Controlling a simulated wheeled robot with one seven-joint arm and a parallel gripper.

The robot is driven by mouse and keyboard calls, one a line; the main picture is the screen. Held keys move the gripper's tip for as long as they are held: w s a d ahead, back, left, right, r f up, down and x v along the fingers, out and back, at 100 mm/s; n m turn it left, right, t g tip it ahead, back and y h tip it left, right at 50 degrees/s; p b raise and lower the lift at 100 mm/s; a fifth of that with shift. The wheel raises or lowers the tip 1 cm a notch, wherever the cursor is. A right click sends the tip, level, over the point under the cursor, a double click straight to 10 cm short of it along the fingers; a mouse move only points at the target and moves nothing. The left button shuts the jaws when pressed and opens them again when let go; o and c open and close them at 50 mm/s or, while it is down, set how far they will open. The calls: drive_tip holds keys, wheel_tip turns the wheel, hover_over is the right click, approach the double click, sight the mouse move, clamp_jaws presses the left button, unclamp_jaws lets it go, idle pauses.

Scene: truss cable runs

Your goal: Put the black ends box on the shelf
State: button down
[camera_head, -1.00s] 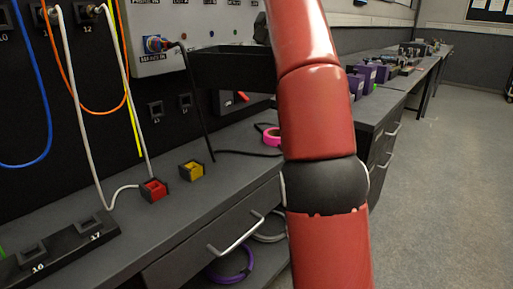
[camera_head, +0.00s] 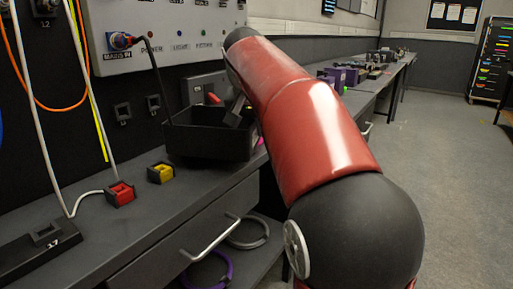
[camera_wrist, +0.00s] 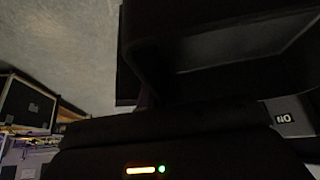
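The black ends box (camera_head: 208,146) is a black open-topped tray. In the head view it is low over the bench, just right of the yellow block; I cannot tell whether it touches the bench top. My gripper (camera_head: 236,108) is at the box's right rear rim and appears shut on it, though the fingertips are hard to make out. In the wrist view the box (camera_wrist: 215,78) fills the upper right, dark, with part of its inside showing. An open lower shelf (camera_head: 268,262) shows under the bench drawer.
A yellow block (camera_head: 160,173) and a red block (camera_head: 120,194) with a white cable sit left of the box. A wall panel (camera_head: 165,35) with a plugged black cable is behind. Purple boxes (camera_head: 340,78) stand farther along the bench. Purple and grey coils lie on the lower shelf.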

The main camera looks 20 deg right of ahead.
sight(257, 144)
drive_tip(key=shift+f+b, duration=0.45)
drive_tip(key=shift+f, duration=1.45)
drive_tip(key=shift+f, duration=0.15)
drive_tip(key=c, duration=1.6)
unclamp_jaws()
drive_tip(key=shift+c, duration=0.2)
